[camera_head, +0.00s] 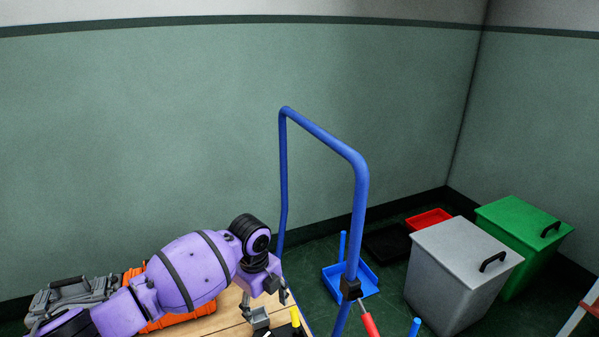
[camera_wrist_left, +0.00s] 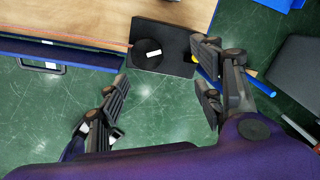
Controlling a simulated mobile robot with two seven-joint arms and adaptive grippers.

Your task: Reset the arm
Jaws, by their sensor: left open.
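My purple left arm (camera_head: 190,273) reaches in from the lower left over a wooden tabletop. Its left gripper (camera_head: 271,308) hangs at the arm's end near the table's right edge, fingers pointing down. In the left wrist view the same gripper (camera_wrist_left: 160,82) has its dark fingers spread wide with nothing between them. Below the gap is green floor and, farther up, a black block with a round disc (camera_wrist_left: 147,53) at the table edge. My right arm and gripper do not show.
A blue rail frame (camera_head: 361,200) stands just right of the gripper. An orange case (camera_head: 137,272) lies behind my arm. Grey (camera_head: 450,280) and green (camera_head: 515,215) lidded bins stand at right, with a blue tray (camera_head: 366,285) on the floor. The wall behind is bare.

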